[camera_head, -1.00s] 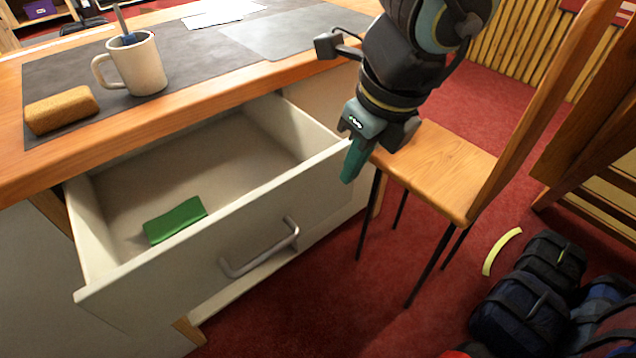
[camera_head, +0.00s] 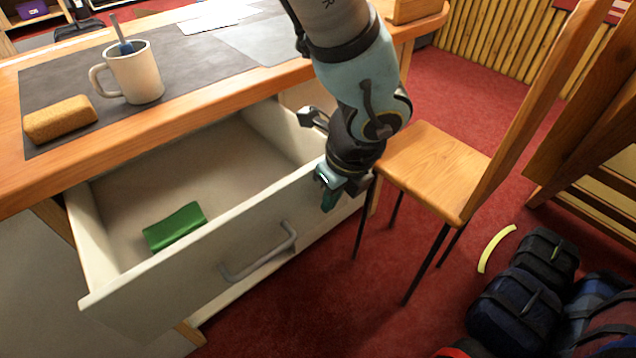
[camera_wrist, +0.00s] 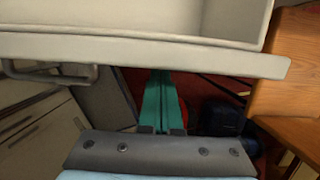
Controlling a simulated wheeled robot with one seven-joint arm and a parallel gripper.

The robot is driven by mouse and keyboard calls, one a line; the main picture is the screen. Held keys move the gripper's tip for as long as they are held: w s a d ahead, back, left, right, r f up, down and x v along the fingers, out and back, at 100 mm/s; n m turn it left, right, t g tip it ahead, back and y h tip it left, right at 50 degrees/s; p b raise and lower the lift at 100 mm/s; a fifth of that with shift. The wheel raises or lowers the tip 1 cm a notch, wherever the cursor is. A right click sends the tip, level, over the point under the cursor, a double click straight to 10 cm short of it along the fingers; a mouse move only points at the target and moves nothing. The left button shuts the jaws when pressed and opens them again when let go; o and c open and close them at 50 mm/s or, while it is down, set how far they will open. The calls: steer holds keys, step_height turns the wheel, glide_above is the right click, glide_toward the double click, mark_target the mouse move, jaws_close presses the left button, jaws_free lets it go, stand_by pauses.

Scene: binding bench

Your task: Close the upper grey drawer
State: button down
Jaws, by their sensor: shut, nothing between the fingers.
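The upper grey drawer (camera_head: 150,298) stands pulled out from under the bench top, with a grey bar handle (camera_head: 258,252) on its front. A green block-like item (camera_head: 174,227) lies inside it. My gripper (camera_head: 329,200) is shut, its green fingers pointing down at the outer side of the drawer front, near its right end. In the wrist view the closed green fingers (camera_wrist: 160,98) show below the drawer's front edge (camera_wrist: 150,53), with the handle to the left. I cannot tell whether the fingers touch the drawer.
A mug (camera_head: 136,74) with a tool in it and a tan block (camera_head: 59,119) stand on the bench mat. A wooden chair (camera_head: 432,168) is close to the right of my gripper. Dark bags (camera_head: 516,306) lie on the red floor at the lower right.

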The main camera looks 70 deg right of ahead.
steer(key=shift+w+d, duration=0.1)
steer(key=shift+w, duration=0.2)
steer(key=w+d+p, duration=0.1)
steer(key=w+d, duration=0.1)
steer(key=w, duration=0.3)
steer(key=w+d+p, duration=0.2)
steer(key=w+d, duration=0.1)
steer(key=w, duration=0.3)
steer(key=w+d+p, duration=0.2)
steer(key=w+d, duration=0.1)
steer(key=w, duration=0.3)
